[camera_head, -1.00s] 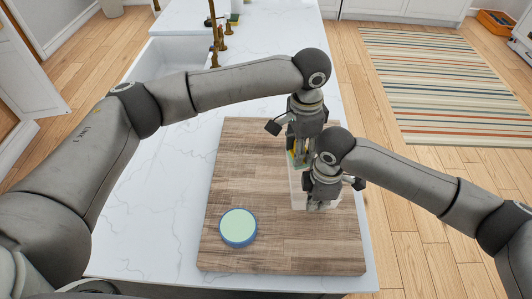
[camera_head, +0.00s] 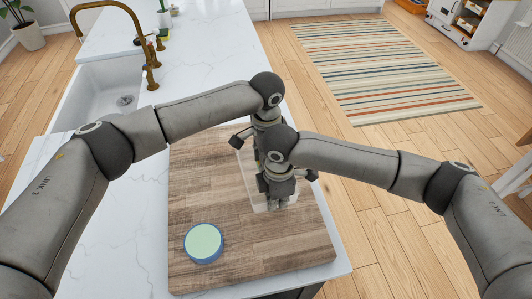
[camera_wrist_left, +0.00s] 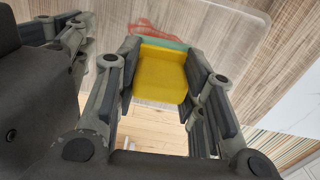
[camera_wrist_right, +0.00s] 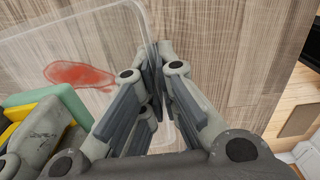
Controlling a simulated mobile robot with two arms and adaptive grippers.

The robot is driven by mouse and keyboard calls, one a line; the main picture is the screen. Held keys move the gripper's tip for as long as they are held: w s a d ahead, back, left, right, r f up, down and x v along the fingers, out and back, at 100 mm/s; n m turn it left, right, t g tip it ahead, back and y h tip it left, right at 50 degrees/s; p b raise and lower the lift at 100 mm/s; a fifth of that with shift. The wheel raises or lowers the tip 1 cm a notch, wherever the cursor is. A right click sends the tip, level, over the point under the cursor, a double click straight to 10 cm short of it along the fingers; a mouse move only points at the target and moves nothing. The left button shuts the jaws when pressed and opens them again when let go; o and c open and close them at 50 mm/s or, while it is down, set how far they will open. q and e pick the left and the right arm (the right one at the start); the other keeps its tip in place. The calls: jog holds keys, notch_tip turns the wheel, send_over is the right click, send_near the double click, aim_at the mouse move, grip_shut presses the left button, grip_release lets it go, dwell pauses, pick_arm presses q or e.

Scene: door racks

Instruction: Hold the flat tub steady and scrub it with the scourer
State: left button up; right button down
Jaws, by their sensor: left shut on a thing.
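The flat tub (camera_head: 252,192) is clear and shallow, and lies on the wooden board. A red smear (camera_wrist_right: 80,76) shows on it in the right wrist view. My left gripper (camera_wrist_left: 160,82) is shut on the scourer (camera_wrist_left: 160,75), a yellow block with a green layer, over the tub beside the smear. The scourer also shows at the left of the right wrist view (camera_wrist_right: 60,110). My right gripper (camera_wrist_right: 162,72) has its fingers closed together on the tub's side wall. In the head view the right gripper (camera_head: 278,204) partly hides the left gripper and the tub.
A round blue container with a pale green top (camera_head: 204,242) stands on the board (camera_head: 195,190) at the front left. The white marble counter (camera_head: 110,215) has free room left of the board. A sink (camera_head: 105,95) with a brass tap (camera_head: 110,8) lies farther back.

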pick_arm(q)
jog(key=shift+f, duration=2.1)
jog(key=shift+f, duration=0.4)
jog(key=shift+s, duration=0.1)
